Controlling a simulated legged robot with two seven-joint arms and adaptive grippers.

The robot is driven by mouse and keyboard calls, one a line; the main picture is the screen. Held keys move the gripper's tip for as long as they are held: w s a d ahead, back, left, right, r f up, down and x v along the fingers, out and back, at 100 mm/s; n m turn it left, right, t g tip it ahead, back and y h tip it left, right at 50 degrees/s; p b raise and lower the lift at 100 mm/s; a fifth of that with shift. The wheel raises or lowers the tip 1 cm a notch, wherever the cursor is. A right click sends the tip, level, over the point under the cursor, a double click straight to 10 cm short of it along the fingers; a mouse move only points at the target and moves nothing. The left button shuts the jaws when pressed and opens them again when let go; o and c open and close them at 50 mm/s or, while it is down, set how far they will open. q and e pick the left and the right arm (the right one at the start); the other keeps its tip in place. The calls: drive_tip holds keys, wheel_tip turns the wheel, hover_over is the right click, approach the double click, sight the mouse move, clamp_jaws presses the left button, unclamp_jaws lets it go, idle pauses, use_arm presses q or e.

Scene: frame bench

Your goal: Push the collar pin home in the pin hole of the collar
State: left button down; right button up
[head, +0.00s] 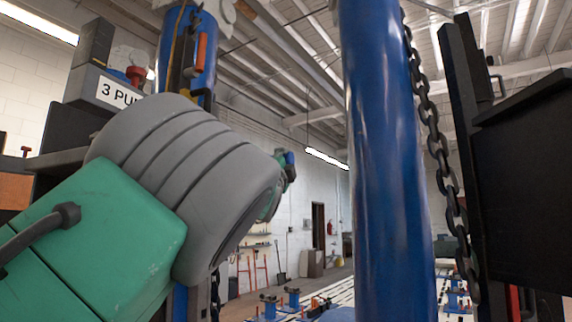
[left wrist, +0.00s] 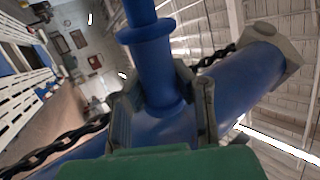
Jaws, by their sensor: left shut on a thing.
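My left gripper (head: 288,170) is small and mostly hidden behind my grey arm joint in the head view, with a blue bit showing at its tip. In the left wrist view my left gripper (left wrist: 164,92) has its fingers on both sides of a blue round piece with a ring, which looks like the collar pin (left wrist: 150,60). It is shut on it. Behind it a thick blue tube (left wrist: 230,85) runs diagonally; I cannot tell whether they touch. I cannot make out the collar or its pin hole. My right gripper is not in view.
A thick blue post (head: 385,170) stands in the middle of the head view, with a dark chain (head: 440,150) hanging beside it. Another blue cylinder (head: 187,45) is at upper left. Low benches with small fixtures (head: 290,300) stand farther back. A chain (left wrist: 60,145) also crosses the left wrist view.

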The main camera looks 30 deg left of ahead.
use_arm(q)
drive_tip(key=shift+s+a, duration=0.2)
drive_tip(key=shift+a, duration=1.3)
drive_tip(key=shift+s+a, duration=0.15)
drive_tip(key=shift+a, duration=1.35)
drive_tip(key=shift+s+r, duration=0.15)
drive_tip(key=shift+a, duration=0.6)
drive_tip(key=shift+s+a, duration=0.15)
drive_tip(key=shift+a, duration=0.8)
drive_tip(key=shift+s+a, duration=0.15)
drive_tip(key=shift+a, duration=0.75)
drive_tip(key=shift+s+a+r+p, duration=0.1)
drive_tip(key=shift+a+p, duration=0.1)
drive_tip(key=shift+a, duration=0.2)
drive_tip(key=shift+s+a+r+p, duration=0.1)
drive_tip(key=shift+a+p, duration=0.05)
drive_tip(key=shift+a, duration=0.2)
drive_tip(key=shift+w+d+f, duration=0.15)
drive_tip(key=shift+f, duration=0.05)
